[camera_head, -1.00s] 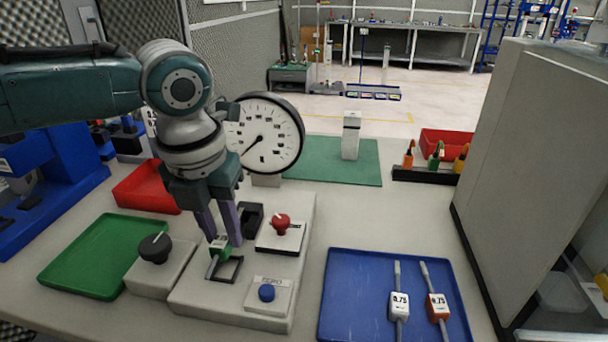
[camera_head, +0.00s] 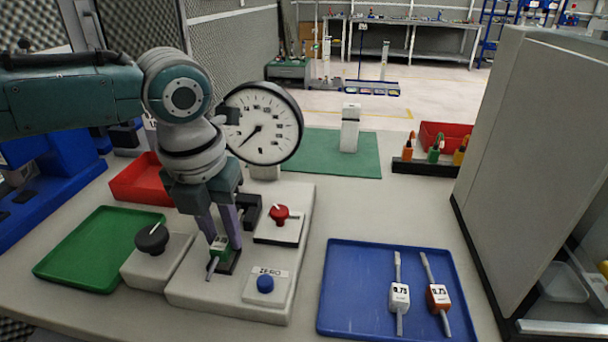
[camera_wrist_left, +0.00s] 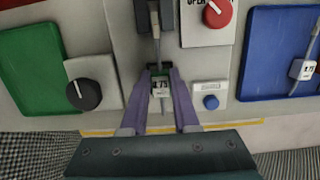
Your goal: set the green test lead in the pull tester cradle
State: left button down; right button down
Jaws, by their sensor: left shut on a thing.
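The green test lead (camera_head: 221,250), a small green block with a white label and a grey cable end, is between the fingers of my left gripper (camera_head: 223,243), which is shut on it. In the left wrist view the lead (camera_wrist_left: 161,89) lies lengthwise between the fingertips. The pull tester (camera_head: 215,285) is a pale base with a large dial (camera_head: 265,125). Its dark cradle (camera_head: 234,264) is at the lead, partly hidden by lead and finger. I cannot tell whether the lead rests in it or just above. My right gripper is not in view.
A black knob (camera_head: 152,238), a red knob (camera_head: 280,214) and a blue button (camera_head: 265,284) surround the gripper. A green tray (camera_head: 90,250) is empty at left. A blue tray (camera_head: 355,290) at right holds a white and an orange lead. A tall grey panel (camera_head: 520,170) bounds the right side.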

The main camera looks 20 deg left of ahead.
pick_arm(q)
jog(key=shift+f+b, duration=0.45)
jog(key=shift+f, duration=0.2)
jog(key=c, duration=0.6)
grip_release()
jog(key=shift+r, duration=0.1)
jog(key=r, duration=0.3)
jog(key=s+r+p, duration=0.1)
jog(key=r, duration=0.5)
jog(key=shift+s+d+r+p, duration=0.15)
jog(key=shift+s+r+p, duration=0.05)
jog(key=shift+r+p, duration=0.2)
jog(key=shift+d, duration=0.1)
